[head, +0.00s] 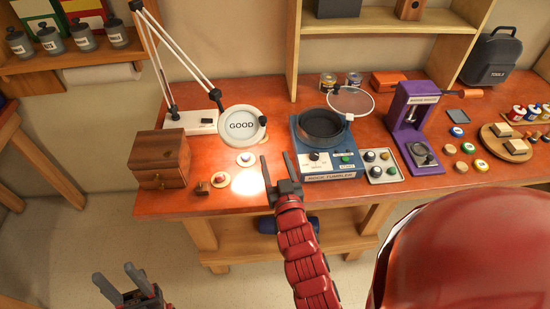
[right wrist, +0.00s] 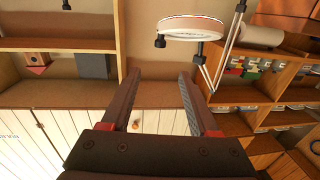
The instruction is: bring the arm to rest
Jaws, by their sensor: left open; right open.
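My right gripper (head: 277,172) is open and empty, above the front edge of the workbench (head: 215,205). Its red arm comes up from the bottom middle of the head view. In the right wrist view, its two fingers (right wrist: 157,85) stand apart with nothing between them. My left gripper (head: 115,276) is open and empty at the lower left of the head view, over the floor in front of the bench. Most of the left arm is out of view.
Left of the right gripper are a magnifier lamp (head: 222,113) reading GOOD and a wooden drawer box (head: 158,161). Right of it are a blue rock tumbler (head: 331,170), a knob panel (head: 380,171) and a purple press (head: 400,115). The floor (head: 100,222) before the bench is clear.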

